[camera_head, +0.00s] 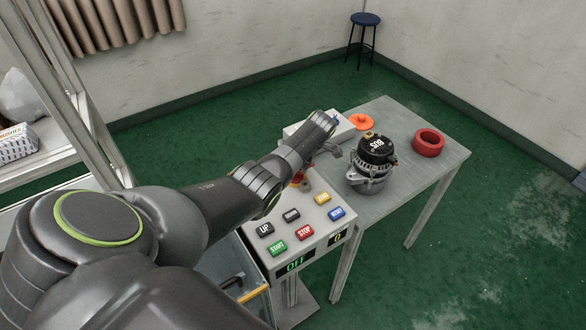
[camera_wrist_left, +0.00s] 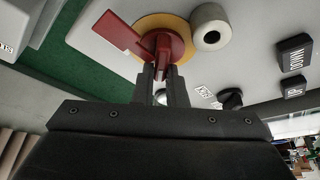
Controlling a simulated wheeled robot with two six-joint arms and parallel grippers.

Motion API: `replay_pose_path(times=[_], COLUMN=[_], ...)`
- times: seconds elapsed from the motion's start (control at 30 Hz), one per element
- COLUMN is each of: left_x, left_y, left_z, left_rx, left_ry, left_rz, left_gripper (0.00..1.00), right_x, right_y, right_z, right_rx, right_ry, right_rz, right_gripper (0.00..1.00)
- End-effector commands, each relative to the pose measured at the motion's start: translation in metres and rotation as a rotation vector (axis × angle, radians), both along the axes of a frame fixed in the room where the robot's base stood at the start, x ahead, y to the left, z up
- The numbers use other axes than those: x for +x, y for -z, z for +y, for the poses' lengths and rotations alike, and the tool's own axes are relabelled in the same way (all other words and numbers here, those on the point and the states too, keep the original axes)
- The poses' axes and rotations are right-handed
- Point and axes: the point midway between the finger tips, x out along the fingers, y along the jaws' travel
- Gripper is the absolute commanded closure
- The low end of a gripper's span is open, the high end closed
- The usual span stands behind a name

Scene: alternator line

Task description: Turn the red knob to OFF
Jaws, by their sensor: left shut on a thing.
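The red knob (camera_wrist_left: 168,45) sits on a round yellow plate (camera_wrist_left: 152,24) on the light control panel (camera_head: 322,214). In the left wrist view a flat red handle (camera_wrist_left: 119,32) reaches from it toward the upper left. My left gripper (camera_wrist_left: 162,76) is shut on the red knob, its two fingers close together at the knob's grip. In the head view my left arm covers most of the knob, and only a bit of red and yellow (camera_head: 302,181) shows below the wrist. A green display (camera_head: 294,265) on the panel's front reads OFF. My right gripper is in neither view.
Several labelled buttons, among them START (camera_head: 278,248) and STOP (camera_head: 304,232), lie on the panel near my arm. A grey table (camera_head: 400,198) behind it bears an alternator (camera_head: 372,165), a red ring (camera_head: 429,143) and an orange part (camera_head: 362,122). The green floor at right is clear.

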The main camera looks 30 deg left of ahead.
Motion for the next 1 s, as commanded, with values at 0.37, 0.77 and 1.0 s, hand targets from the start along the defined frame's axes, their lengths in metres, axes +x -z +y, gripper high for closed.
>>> replay_pose_path(times=[0.37,0.77,1.0], left_x=[0.001,0.001,0.007], left_y=[-0.001,-0.003,-0.032], left_z=[0.001,-0.001,-0.013], left_rx=[0.001,-0.001,0.000], left_ry=[-0.002,0.000,0.001], left_rz=[-0.003,-0.001,-0.007], left_gripper=[0.74,0.66,0.66], right_x=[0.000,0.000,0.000], right_y=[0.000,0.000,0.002], right_z=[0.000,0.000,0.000], right_rx=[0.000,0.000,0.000], right_ry=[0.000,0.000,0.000], right_rz=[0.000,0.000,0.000], right_gripper=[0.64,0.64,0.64])
